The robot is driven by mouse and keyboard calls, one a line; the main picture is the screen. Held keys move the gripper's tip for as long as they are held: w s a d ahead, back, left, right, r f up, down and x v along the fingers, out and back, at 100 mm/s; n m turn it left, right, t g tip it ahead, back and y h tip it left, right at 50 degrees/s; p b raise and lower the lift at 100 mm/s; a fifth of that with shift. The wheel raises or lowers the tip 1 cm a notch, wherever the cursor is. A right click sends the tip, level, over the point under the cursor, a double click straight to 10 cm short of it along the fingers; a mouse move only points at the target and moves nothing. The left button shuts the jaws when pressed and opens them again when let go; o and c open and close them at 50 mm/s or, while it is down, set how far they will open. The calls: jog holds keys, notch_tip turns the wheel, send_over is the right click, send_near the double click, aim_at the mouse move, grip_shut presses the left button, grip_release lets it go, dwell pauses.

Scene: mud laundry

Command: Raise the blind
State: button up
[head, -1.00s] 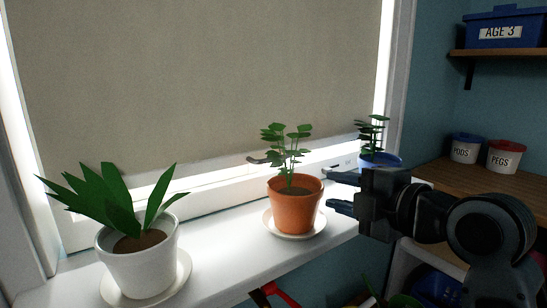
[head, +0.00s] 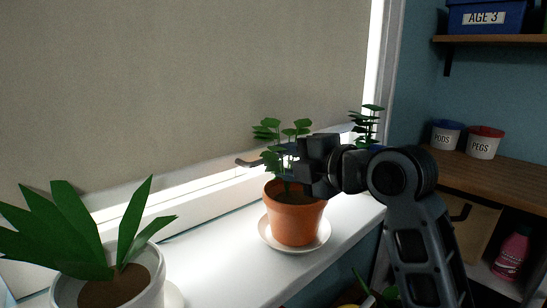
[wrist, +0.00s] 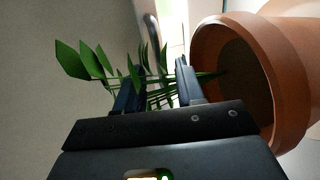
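The beige blind (head: 190,80) hangs low over the window in the head view, its bottom edge a little above the window's lower frame. A small grey handle (head: 246,163) shows by that edge; I cannot tell whether it belongs to the blind or the window. A metallic handle (wrist: 153,30) also shows in the wrist view, beyond the fingers. My gripper (head: 280,161) is above the orange pot, to the right of the handle and apart from it. Leaves partly hide its fingers. In the wrist view its fingers (wrist: 158,78) are apart, with green leaves around and between them.
The orange pot (head: 295,218) with its leafy plant stands on a saucer directly below my gripper. A white pot (head: 150,270) stands at the near left of the sill (head: 215,255). Another small plant (head: 366,125) is behind my arm. Shelves with tubs are at the right.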

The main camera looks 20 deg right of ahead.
aim_at(272, 159)
jog(key=shift+x, duration=1.65)
grip_shut()
